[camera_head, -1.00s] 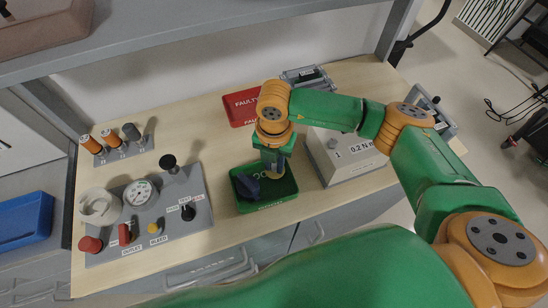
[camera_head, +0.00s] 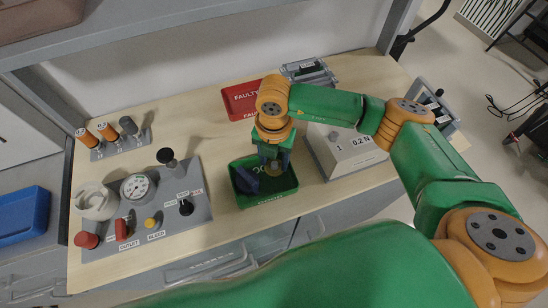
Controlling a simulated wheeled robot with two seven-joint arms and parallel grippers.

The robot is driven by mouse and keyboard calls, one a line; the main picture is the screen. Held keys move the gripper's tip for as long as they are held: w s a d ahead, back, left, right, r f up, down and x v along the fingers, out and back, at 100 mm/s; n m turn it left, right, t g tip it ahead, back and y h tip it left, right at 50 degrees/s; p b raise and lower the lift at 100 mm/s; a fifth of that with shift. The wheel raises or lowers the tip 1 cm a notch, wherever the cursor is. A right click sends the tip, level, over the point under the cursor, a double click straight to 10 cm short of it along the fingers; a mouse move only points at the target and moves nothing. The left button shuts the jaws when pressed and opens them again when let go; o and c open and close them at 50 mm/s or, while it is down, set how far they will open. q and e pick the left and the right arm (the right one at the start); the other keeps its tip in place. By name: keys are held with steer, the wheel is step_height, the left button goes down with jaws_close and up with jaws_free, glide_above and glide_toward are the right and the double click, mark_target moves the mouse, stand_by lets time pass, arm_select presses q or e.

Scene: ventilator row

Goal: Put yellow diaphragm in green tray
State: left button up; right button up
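The green tray (camera_head: 264,200) sits near the front edge of the table, in the middle of the head view. A dark blue piece (camera_head: 247,180) lies in its left part. My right gripper (camera_head: 274,162) points down over the tray, with its dark fingers apart. A small, pale yellow round thing (camera_head: 273,170), which looks like the yellow diaphragm, shows at the fingertips, low in the tray. The fingers partly hide it, and I cannot tell whether it touches the tray floor. My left gripper is not in view.
A red tray (camera_head: 240,101) marked FAULTY stands behind the green one. A grey panel (camera_head: 150,205) with a gauge and knobs is on the left. Bare wood lies between panel and trays.

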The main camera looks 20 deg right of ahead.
mark_target(274, 165)
steer(key=shift+r, duration=0.15)
steer(key=shift+r+p, duration=0.5)
steer(key=shift+p, duration=0.15)
step_height(274, 165, up, 12)
steer(key=b, duration=0.3)
